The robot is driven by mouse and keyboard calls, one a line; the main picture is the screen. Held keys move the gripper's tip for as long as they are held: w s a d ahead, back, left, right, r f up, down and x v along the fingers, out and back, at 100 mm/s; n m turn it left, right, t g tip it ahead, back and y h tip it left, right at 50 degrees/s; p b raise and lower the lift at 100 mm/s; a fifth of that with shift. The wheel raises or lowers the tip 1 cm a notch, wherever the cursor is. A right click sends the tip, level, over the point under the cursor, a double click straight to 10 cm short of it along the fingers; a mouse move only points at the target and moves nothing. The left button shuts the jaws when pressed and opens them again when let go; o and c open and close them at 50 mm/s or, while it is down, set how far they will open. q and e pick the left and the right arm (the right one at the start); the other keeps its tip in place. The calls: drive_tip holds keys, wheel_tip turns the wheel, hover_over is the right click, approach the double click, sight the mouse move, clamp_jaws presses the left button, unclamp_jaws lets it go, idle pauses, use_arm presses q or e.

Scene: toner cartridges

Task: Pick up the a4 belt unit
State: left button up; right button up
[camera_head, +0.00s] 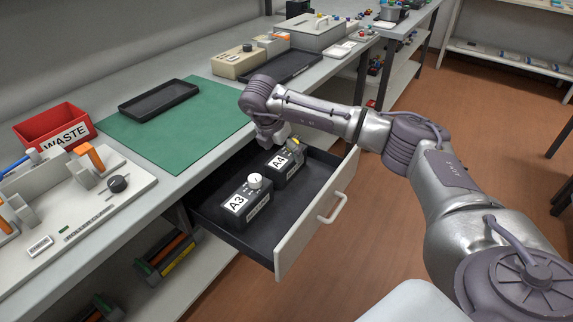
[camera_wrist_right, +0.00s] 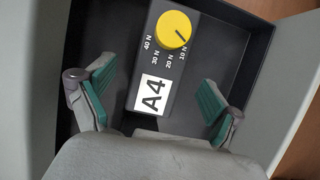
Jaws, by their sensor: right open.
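The A4 belt unit (camera_head: 283,164) is a dark box with a white A4 label, lying in the open drawer (camera_head: 262,245) at the end behind the A3 unit. In the right wrist view the A4 unit (camera_wrist_right: 150,97) shows its label, a force scale and a yellow dial. My right gripper (camera_head: 272,140) is above the drawer, over the near part of the A4 unit. Its green-padded fingers (camera_wrist_right: 156,101) are open, one on each side of the unit with gaps. My left gripper is not in view.
The A3 unit (camera_head: 242,205) with a white knob sits in the drawer in front of the A4 unit. The drawer's white front has a handle (camera_head: 333,208). The bench above holds a green mat (camera_head: 190,150), a black tray (camera_head: 159,99) and a red waste bin (camera_head: 55,127).

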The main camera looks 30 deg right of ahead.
sight(284, 156)
drive_tip(key=x, duration=0.5)
drive_tip(key=shift+f, duration=0.1)
drive_tip(key=c, duration=1.6)
